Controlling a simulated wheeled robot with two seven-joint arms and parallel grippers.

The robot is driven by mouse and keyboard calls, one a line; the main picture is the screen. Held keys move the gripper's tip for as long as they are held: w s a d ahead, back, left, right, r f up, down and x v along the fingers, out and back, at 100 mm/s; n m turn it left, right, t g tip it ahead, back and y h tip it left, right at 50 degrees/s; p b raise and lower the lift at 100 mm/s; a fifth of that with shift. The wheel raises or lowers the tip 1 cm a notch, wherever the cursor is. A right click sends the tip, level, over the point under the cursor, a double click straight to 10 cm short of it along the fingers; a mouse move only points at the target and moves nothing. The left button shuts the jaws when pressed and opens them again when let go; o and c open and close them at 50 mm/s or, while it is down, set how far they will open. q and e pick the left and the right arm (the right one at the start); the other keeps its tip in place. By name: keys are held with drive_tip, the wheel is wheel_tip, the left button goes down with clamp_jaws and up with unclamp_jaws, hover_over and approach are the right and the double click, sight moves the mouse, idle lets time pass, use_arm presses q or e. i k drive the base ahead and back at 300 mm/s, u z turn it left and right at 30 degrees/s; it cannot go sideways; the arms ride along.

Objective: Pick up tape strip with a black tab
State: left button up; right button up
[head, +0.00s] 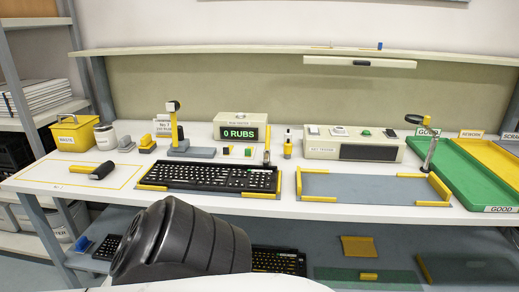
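I cannot make out for certain a tape strip with a black tab. The keyboard lies on the white table between yellow corner guides. Neither of my grippers shows. A large dark rounded part, likely my own, covers the lower middle and the table's front edge there.
A blue-grey mat (360,187) with yellow guides is empty right of the keyboard. Behind stand a "0 RUBS" counter box (240,128), a key tester (352,145) and a yellow bin (74,133). Green (470,172) and yellow trays are at the right. An upper shelf (290,49) spans the back.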

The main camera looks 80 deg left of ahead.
sight(227, 151)
drive_tip(key=u, duration=2.75)
